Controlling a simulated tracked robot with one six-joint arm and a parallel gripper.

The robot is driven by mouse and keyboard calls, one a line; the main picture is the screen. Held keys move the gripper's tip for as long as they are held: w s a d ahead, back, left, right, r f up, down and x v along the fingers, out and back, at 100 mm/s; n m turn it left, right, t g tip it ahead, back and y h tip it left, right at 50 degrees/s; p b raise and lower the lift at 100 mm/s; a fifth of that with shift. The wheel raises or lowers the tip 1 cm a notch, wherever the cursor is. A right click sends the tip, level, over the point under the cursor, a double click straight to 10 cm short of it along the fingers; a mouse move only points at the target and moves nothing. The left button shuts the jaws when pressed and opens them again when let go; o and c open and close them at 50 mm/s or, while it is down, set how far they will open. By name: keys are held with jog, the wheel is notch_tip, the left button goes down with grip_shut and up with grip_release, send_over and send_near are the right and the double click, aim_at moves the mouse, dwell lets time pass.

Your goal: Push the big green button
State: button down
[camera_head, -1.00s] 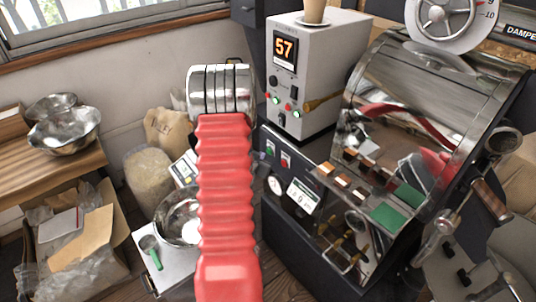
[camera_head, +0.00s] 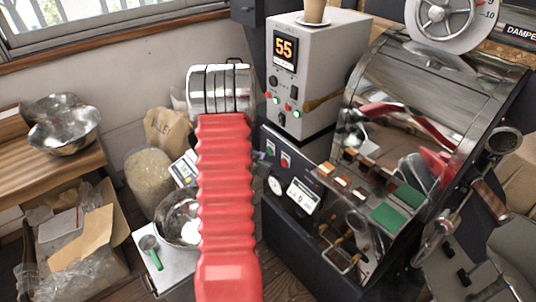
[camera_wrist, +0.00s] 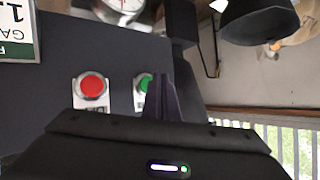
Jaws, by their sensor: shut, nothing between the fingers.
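The green button (camera_wrist: 143,82) is round and sits in a metal plate on a dark panel in the wrist view. A red button (camera_wrist: 91,86) is beside it, to its left. My gripper (camera_wrist: 161,80) is shut and empty. Its fingers overlap the right edge of the green button in this view; I cannot tell whether they touch it. In the head view the green button (camera_head: 270,148) and red button (camera_head: 285,160) are on the roaster's dark front panel. My red-sleeved arm hides most of my gripper there.
A gauge (camera_wrist: 122,5) and a white label (camera_wrist: 17,30) share the panel. A white control box (camera_head: 310,75) with a cup on top stands above it. The roaster drum (camera_head: 430,90) is at right. A steel bowl (camera_head: 178,215) and bean bag (camera_head: 150,178) stand left of my arm.

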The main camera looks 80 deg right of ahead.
jog(key=shift+s+d, duration=0.1)
jog(key=shift+s+d, duration=0.25)
dwell(0.3)
jog(key=shift+s+d, duration=0.25)
jog(key=shift+d, duration=0.05)
dwell(1.1)
jog(key=shift+w+a, duration=0.55)
jog(key=shift+a, duration=0.1)
dwell(0.5)
jog(key=w+a, duration=0.1)
jog(key=a, duration=0.1)
jog(key=w+a, duration=0.1)
jog(key=w, duration=0.1)
jog(key=shift+w+a, duration=0.15)
jog(key=shift+a, duration=0.2)
dwell(1.0)
